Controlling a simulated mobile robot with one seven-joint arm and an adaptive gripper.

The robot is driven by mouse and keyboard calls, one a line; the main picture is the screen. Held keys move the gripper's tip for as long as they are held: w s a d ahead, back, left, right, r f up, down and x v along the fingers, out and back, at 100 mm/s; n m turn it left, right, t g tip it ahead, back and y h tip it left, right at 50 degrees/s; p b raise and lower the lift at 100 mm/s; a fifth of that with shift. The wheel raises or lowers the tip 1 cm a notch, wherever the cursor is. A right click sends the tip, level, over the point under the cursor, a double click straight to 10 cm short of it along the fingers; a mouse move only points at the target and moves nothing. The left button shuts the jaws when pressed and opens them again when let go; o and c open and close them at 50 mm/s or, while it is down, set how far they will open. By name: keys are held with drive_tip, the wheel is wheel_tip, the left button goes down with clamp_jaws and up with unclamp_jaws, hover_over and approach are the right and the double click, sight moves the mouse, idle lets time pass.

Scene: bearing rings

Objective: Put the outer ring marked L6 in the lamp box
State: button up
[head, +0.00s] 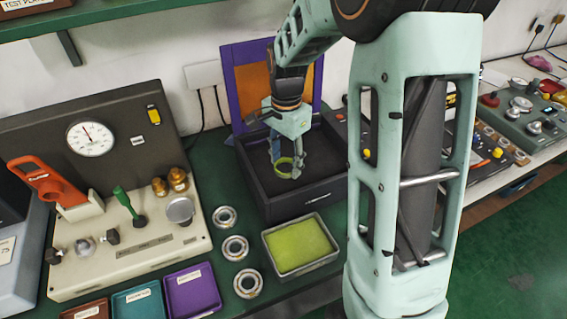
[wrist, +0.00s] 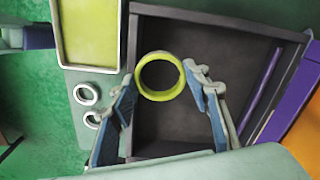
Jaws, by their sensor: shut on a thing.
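My gripper (head: 285,165) is shut on a yellow-green ring (head: 285,160), also seen in the wrist view (wrist: 160,97) between the two fingertips. I cannot read any marking on it. A dark open-topped box (head: 320,198), which looks like the lamp box, stands on the green bench, with a purple and orange panel (head: 240,78) upright behind it. In the wrist view the box's dark floor (wrist: 215,45) lies behind the ring. The ring is over the box opening; I cannot tell its height or whether it touches the floor.
A tray with a yellow-green pad (head: 296,246) stands in front of the box. Several metal rings (head: 235,248) lie left of it. A gauge fixture (head: 130,225) is at the left, with small coloured trays (head: 192,290) before it. The box walls surround the gripper.

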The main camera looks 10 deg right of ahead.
drive_tip(key=w+f, duration=0.2)
drive_tip(key=w+f+p, duration=0.1)
drive_tip(key=w+f, duration=0.1)
drive_tip(key=w, duration=0.1)
drive_tip(key=w+f, duration=0.3)
drive_tip(key=shift+w+d, duration=0.1)
drive_tip(key=shift+d, duration=0.25)
drive_tip(key=shift+w+f+p, duration=0.2)
drive_tip(key=shift+f+p, duration=0.2)
drive_tip(key=shift+f, duration=1.4)
drive_tip(key=shift+f, duration=0.2)
drive_tip(key=o, duration=1.2)
drive_tip(key=shift+c, duration=0.2)
drive_tip(key=shift+o, duration=0.3)
drive_tip(key=shift+r, duration=0.1)
wheel_tip(320, 180, up, 12)
drive_tip(key=shift+b, duration=0.45)
